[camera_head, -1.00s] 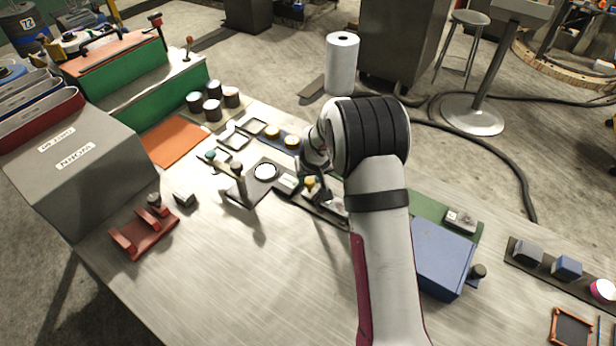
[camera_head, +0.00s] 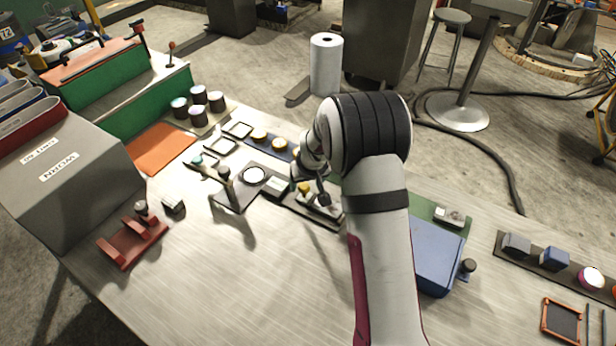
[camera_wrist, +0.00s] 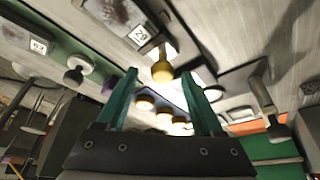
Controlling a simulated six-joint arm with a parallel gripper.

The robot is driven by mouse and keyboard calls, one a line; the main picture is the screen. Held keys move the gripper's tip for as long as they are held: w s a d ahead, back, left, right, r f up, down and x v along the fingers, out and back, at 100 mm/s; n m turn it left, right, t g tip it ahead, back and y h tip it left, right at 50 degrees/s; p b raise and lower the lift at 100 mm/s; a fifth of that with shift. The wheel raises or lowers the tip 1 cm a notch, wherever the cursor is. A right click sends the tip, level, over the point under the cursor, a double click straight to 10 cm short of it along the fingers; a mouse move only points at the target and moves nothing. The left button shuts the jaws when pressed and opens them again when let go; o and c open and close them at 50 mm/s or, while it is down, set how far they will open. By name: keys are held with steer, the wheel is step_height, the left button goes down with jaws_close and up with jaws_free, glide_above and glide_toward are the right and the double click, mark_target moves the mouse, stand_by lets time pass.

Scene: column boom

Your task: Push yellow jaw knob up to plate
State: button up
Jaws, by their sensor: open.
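The yellow jaw knob (camera_head: 304,187) stands on a dark rail block near the middle of the bench. It also shows in the wrist view (camera_wrist: 162,70), on a yellow stem beside a grey block labelled 29 (camera_wrist: 138,35). My gripper (camera_wrist: 160,74) is open, with its two green fingers apart and the knob appearing between their tips. I cannot tell whether a finger touches it. In the head view my gripper (camera_head: 311,186) is partly hidden by my wrist. A grey plate-like block (camera_head: 277,186) is just left of the knob; I cannot tell if it is the task's plate.
A dark fixture with a white disc (camera_head: 253,175) and an upright post (camera_head: 226,182) stands to the left. A blue box (camera_head: 436,252) is close on the right of my arm. A red cradle (camera_head: 130,243) sits at the left front. The front middle of the bench is clear.

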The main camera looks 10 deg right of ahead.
steer(key=v, duration=1.5)
steer(key=shift+s, duration=0.15)
steer(key=s+a+r+m+g+y, duration=0.1)
steer(key=s+a+m+g, duration=0.1)
steer(key=s, duration=1.4)
steer(key=s+a+r+m+g, duration=0.1)
steer(key=s+a+m+g, duration=0.1)
steer(key=s, duration=1.4)
steer(key=a+m, duration=0.1)
steer(key=a, duration=0.1)
steer(key=shift+a+m+g+y, duration=0.3)
steer(key=shift+a+y, duration=0.1)
